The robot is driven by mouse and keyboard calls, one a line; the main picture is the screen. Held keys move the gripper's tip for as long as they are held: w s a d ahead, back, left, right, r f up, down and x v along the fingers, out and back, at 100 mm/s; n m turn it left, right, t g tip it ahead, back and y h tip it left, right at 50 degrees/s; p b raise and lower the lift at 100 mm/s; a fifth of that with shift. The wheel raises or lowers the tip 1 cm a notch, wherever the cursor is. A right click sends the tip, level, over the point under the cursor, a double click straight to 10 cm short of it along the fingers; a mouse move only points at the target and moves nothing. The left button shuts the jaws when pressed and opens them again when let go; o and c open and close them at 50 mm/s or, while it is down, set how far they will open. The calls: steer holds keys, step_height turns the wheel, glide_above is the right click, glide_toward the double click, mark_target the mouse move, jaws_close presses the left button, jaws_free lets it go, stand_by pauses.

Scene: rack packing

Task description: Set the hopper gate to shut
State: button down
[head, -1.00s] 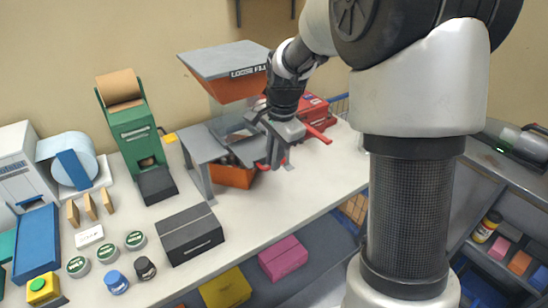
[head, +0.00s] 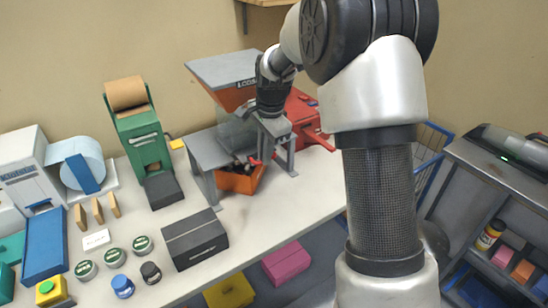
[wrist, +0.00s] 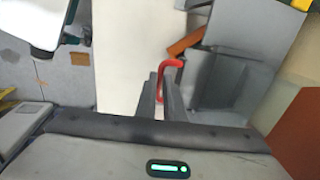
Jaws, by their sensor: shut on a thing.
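The hopper (head: 224,68) stands at the back of the bench, with a grey top, an orange body and a grey stand (head: 207,150). An orange bin (head: 238,183) sits under it. My gripper (head: 267,155) is at the hopper's right front side. In the wrist view my gripper (wrist: 161,97) is shut on a red bent handle (wrist: 172,63), whose hooked end shows beyond the fingers. The arm and fingers hide most of the handle and the gate in the head view, so I cannot tell the gate's position.
A red box (head: 303,110) stands close behind and right of my gripper. A green dispenser (head: 142,140) is left of the hopper, and a black box (head: 196,238) lies in front. Clear bench top (head: 290,215) lies in front of the gripper.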

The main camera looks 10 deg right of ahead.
steer(key=shift+w, duration=0.2)
steer(key=c, duration=1.9)
jaws_free()
steer(key=shift+o, duration=0.2)
steer(key=shift+r, duration=0.1)
steer(key=s+d+r, duration=0.1)
steer(key=s+r, duration=0.2)
steer(key=r, duration=1.4)
